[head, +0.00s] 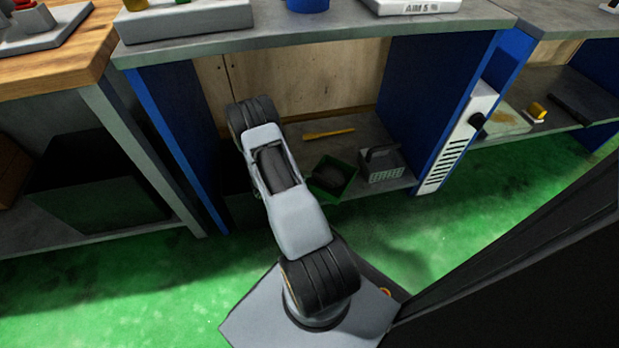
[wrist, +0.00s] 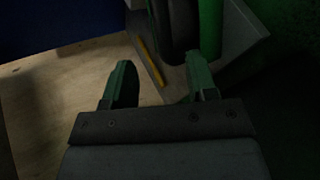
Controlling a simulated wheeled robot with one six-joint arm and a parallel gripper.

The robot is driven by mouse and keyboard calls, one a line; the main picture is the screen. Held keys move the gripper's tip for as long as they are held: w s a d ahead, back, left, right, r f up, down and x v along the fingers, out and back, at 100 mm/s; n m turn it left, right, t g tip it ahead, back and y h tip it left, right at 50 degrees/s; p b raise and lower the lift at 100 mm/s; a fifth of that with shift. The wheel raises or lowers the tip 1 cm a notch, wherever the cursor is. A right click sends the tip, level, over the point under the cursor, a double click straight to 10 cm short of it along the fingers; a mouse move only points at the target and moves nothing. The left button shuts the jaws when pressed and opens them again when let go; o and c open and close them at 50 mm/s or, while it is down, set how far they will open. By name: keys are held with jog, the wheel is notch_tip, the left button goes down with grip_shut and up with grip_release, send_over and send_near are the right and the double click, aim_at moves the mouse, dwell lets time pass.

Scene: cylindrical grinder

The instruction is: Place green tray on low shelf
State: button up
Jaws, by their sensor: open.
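The green tray (head: 349,186) is at the front edge of the low shelf (head: 368,131), inside the blue-sided bench, with a dark rounded thing in it. I cannot tell whether its base lies flat on the shelf. In the wrist view a green wall, likely the tray's (wrist: 210,28), stands beside the dark thing, just beyond the right finger. My gripper (wrist: 159,64) is open, with nothing seen held between its fingers. In the head view my arm hides the gripper and the left part of the shelf.
A yellow stick (head: 330,133) lies on the shelf behind the tray. A grey box with a handle (head: 382,168) stands close to the tray's right. Blue side panels (head: 436,85) and the benchtop (head: 320,38) bound the bay. Bare shelf shows around the stick.

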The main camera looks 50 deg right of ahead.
jog(key=w+a+r+t+y, duration=0.6)
jog(key=w+a+r+t, duration=0.4)
jog(key=w+a+r, duration=0.45)
jog(key=a+r+n+t+y, duration=0.1)
jog(key=a+r+y, duration=0.4)
jog(key=a+r, duration=0.45)
jog(key=s+a+r+g, duration=0.2)
jog(key=s+r, duration=0.2)
jog(key=s, duration=0.6)
jog(key=s+a+r+g, duration=0.2)
jog(key=s+a+r, duration=0.1)
jog(key=s, duration=0.7)
jog(key=shift+a+r+g, duration=0.25)
jog(key=shift+r+g, duration=0.15)
jog(key=shift+r, duration=0.05)
